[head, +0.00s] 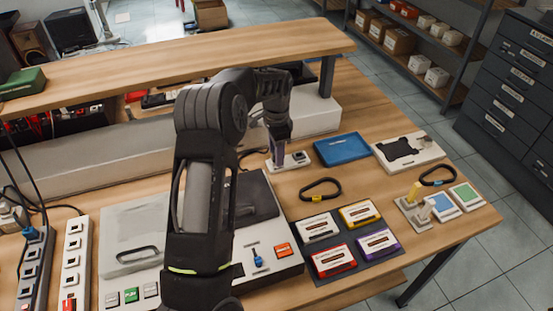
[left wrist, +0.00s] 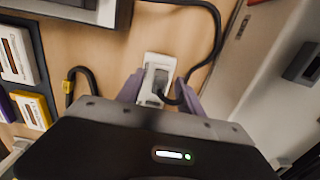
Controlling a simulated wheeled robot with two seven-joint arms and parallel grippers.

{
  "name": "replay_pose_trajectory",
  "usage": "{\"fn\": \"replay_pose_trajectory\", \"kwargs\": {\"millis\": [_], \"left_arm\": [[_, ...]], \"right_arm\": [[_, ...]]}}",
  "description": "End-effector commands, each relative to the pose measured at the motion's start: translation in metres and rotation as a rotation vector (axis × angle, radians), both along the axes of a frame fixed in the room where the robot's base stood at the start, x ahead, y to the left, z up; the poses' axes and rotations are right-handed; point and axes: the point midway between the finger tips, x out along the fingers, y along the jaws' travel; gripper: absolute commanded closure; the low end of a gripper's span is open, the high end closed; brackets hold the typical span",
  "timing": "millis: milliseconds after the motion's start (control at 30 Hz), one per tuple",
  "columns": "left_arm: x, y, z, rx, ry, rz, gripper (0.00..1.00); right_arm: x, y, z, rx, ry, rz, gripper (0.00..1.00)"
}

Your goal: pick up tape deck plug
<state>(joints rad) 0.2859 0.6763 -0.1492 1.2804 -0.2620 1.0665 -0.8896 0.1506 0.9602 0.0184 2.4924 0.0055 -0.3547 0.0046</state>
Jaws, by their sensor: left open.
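A black plug (left wrist: 159,80) sits in a small white socket block (left wrist: 160,62) in the left wrist view, with its black cable (left wrist: 217,45) curving off to the right and up. In the head view the white socket block (head: 299,156) lies on the table just past the tape deck, and my gripper hides the plug there. My left gripper (head: 278,155) points down over the block. In the left wrist view its two purple fingers (left wrist: 160,94) stand apart, one on each side of the plug. I cannot tell if they touch it. My right gripper is out of view.
A blue case (head: 343,149) lies right of the socket block. A black cable loop with a yellow tag (head: 320,190) and a dark mat of cassettes (head: 352,238) lie nearer. A raised wooden shelf (head: 150,65) runs along the back. Power strips (head: 75,260) stand at left.

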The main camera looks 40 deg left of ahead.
Motion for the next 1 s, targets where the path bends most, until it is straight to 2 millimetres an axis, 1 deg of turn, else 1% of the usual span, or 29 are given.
{"fn": "replay_pose_trajectory", "kwargs": {"millis": [467, 900, 1000], "left_arm": [[0.0000, -0.0001, 0.0008, 0.000, 0.000, 0.000, 0.57], [0.0000, -0.0001, 0.0008, 0.000, 0.000, 0.000, 0.93], [0.0000, -0.0001, 0.0008, 0.000, 0.000, 0.000, 1.00]], "right_arm": [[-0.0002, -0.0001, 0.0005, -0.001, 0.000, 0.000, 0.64], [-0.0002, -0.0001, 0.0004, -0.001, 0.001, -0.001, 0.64], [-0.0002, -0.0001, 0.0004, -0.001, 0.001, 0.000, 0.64]]}}
